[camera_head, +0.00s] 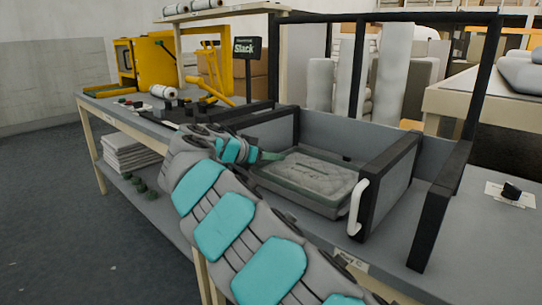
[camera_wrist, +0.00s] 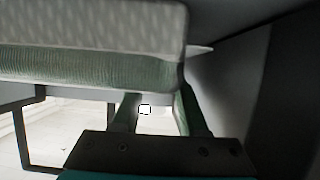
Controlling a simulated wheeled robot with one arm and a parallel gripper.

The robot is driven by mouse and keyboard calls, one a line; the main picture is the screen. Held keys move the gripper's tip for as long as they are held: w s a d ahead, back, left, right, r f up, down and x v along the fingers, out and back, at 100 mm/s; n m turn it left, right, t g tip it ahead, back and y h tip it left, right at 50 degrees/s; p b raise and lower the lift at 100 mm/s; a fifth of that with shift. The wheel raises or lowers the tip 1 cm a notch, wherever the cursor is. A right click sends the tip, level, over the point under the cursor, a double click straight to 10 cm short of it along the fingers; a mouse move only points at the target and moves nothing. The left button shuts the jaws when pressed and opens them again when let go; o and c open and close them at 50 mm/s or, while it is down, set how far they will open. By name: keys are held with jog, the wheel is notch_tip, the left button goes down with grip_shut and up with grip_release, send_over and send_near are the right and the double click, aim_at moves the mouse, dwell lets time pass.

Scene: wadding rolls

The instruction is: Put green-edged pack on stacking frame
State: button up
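The green-edged pack (camera_head: 315,172) is a flat grey quilted block. It lies low between grey, black-edged panels on the bench. The black-posted frame (camera_head: 484,80) rises around this bay; I cannot tell if this is the stacking frame. My gripper (camera_head: 268,156) is at the pack's left edge, its teal wrist just beside it. In the wrist view the pack (camera_wrist: 90,68) fills the upper left, with its green edge facing me. My gripper's fingers (camera_wrist: 158,100) are apart at the pack's right end. The pack hides the left fingertip, so I cannot tell whether they clamp it.
A black-edged side panel (camera_head: 385,180) with a white handle (camera_head: 358,207) stands close right of the pack. Small parts and a yellow machine (camera_head: 150,60) are on the bench's far left. A "Slack" sign (camera_head: 246,47) stands behind. A small black item (camera_head: 511,191) lies at right.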

jog(key=b+v, duration=0.1)
jog(key=v, duration=1.1)
